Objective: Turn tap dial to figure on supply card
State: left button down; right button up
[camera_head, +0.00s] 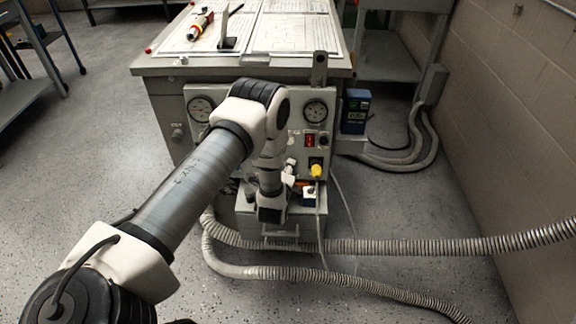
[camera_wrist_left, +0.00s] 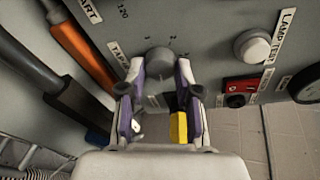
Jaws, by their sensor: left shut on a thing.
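In the left wrist view the grey round tap dial (camera_wrist_left: 159,61) sits on the panel, with a partly covered "TAP" label (camera_wrist_left: 118,57) to its left. Small figures are printed around it, too small to read surely. My left gripper (camera_wrist_left: 160,72) is shut on the dial, one finger on each side. In the head view my left arm reaches down in front of the grey panel (camera_head: 331,109) and hides the dial; the fingertips are hard to make out there. I cannot pick out the supply card. My right gripper is not in view.
A white lamp test button (camera_wrist_left: 253,47) and red switch (camera_wrist_left: 240,86) are right of the dial. A yellow plug (camera_head: 317,170) sticks out low on the panel. Ribbed hoses (camera_head: 400,246) cross the floor. Papers (camera_head: 292,32) cover the bench.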

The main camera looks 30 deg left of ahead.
pick_arm(q)
jog(key=shift+m, duration=0.3)
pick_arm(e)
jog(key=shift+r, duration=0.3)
pick_arm(q)
jog(key=c, duration=0.8)
grip_release()
jog(key=v, duration=1.2)
jog(key=shift+d+r, duration=0.1)
jog(key=shift+r, duration=0.05)
jog(key=shift+w, duration=0.1)
